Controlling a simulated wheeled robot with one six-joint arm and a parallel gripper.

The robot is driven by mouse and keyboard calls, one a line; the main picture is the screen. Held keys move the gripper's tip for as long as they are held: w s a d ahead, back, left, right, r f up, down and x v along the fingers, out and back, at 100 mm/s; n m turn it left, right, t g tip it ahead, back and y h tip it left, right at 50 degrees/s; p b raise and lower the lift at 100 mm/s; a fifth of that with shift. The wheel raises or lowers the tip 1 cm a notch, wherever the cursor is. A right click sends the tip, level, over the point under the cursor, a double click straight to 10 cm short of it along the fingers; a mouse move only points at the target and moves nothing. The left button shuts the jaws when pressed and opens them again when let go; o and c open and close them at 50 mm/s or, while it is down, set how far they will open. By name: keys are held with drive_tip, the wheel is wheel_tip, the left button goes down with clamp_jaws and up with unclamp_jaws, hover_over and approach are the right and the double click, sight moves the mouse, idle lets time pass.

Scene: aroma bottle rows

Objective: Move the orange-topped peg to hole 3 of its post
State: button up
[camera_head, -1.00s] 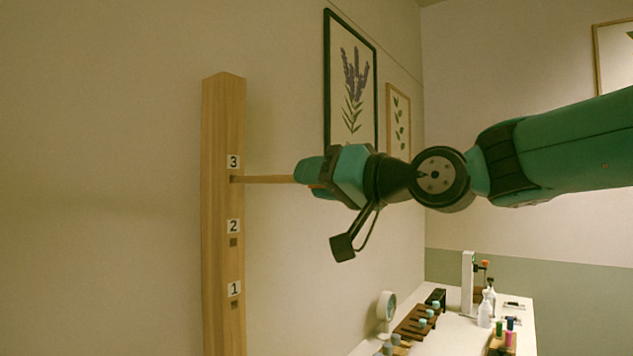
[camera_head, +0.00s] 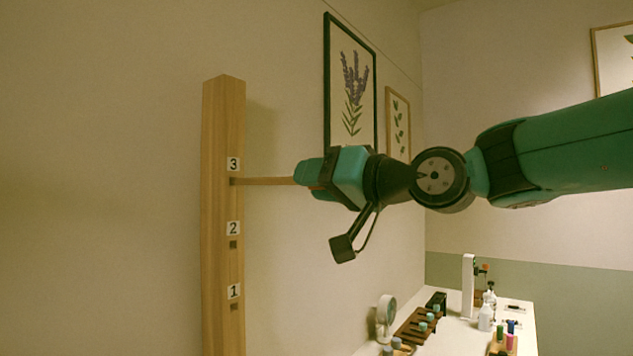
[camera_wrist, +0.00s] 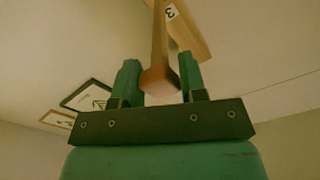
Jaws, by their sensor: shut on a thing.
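The wooden post (camera_head: 222,270) stands upright on the left in the head view, with holes labelled 1, 2 and 3 from bottom to top. It also shows at the top of the wrist view (camera_wrist: 192,35). The peg (camera_head: 268,181) lies level, its far end at the hole under label 3 (camera_head: 233,164); how deep it sits I cannot tell. In the wrist view the peg (camera_wrist: 159,50) runs between my fingers toward the post. My gripper (camera_head: 308,178) is shut on the peg's near end.
A white table (camera_head: 455,335) at the lower right holds bottles (camera_head: 485,317), a brown rack (camera_head: 415,325) and a round white object (camera_head: 385,310). Framed pictures (camera_head: 350,85) hang on the wall behind my gripper. The space left of the post is clear.

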sight(286, 181)
drive_tip(key=shift+p+x, duration=0.85)
drive_tip(key=shift+x, duration=2.2)
drive_tip(key=o, duration=1)
drive_tip(key=shift+s+d+f, duration=0.1)
drive_tip(key=b+v, duration=0.8)
drive_tip(key=v, duration=0.9)
